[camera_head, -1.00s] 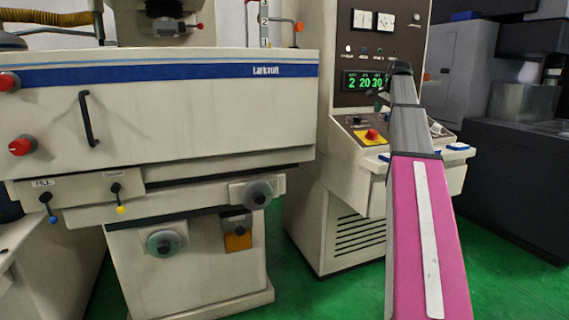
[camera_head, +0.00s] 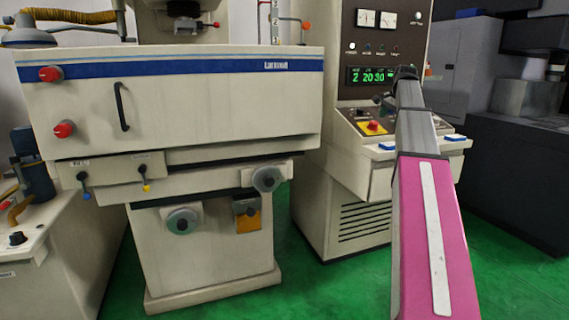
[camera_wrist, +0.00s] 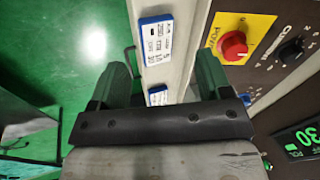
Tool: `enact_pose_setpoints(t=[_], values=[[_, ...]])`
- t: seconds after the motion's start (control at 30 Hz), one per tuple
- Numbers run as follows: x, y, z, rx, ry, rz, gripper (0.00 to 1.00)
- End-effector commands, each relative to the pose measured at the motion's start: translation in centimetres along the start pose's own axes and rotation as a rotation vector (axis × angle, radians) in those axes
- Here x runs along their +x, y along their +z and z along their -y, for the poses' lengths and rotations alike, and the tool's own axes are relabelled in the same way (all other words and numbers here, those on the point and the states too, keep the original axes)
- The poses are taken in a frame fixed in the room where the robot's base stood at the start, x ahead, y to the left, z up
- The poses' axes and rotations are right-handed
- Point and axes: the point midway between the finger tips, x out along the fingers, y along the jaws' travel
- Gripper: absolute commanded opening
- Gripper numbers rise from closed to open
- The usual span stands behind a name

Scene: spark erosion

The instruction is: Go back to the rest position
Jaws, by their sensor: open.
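My gripper (camera_wrist: 160,78) is open and empty, its two dark green fingers spread apart in the wrist view. It hangs over the edge of the control console's sloped panel (camera_head: 352,118). In the wrist view a red knob on a yellow plate (camera_wrist: 234,46) lies just right of the fingers. A blue and white block (camera_wrist: 157,38) lies on a pale ledge beyond the fingers, and a second one (camera_wrist: 157,95) shows between them. In the head view my pink and grey arm reaches forward to the console and mostly hides the gripper.
The large cream machine (camera_head: 200,105) with a blue stripe stands left of the console. A cream bench (camera_head: 50,235) is at the lower left. Dark machinery (camera_head: 515,180) stands at the right. Green floor (camera_head: 330,285) is clear in front of the console.

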Motion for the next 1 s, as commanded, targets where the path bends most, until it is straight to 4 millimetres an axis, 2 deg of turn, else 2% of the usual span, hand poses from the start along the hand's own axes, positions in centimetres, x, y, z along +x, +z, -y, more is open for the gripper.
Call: enact_pose_setpoints(t=[0.27, 0.47, 0.6, 0.77, 1.0], values=[[5.2, 2.6, -1.4, -0.068, 0.023, 0.015, 0.72], [10.7, 5.8, -3.0, -0.148, 0.046, 0.033, 0.72], [15.8, 9.2, -4.9, -0.231, 0.070, 0.052, 0.72], [21.3, 13.3, -7.4, -0.334, 0.096, 0.073, 0.72], [29.0, 20.3, -12.3, -0.503, 0.139, 0.113, 0.72]])
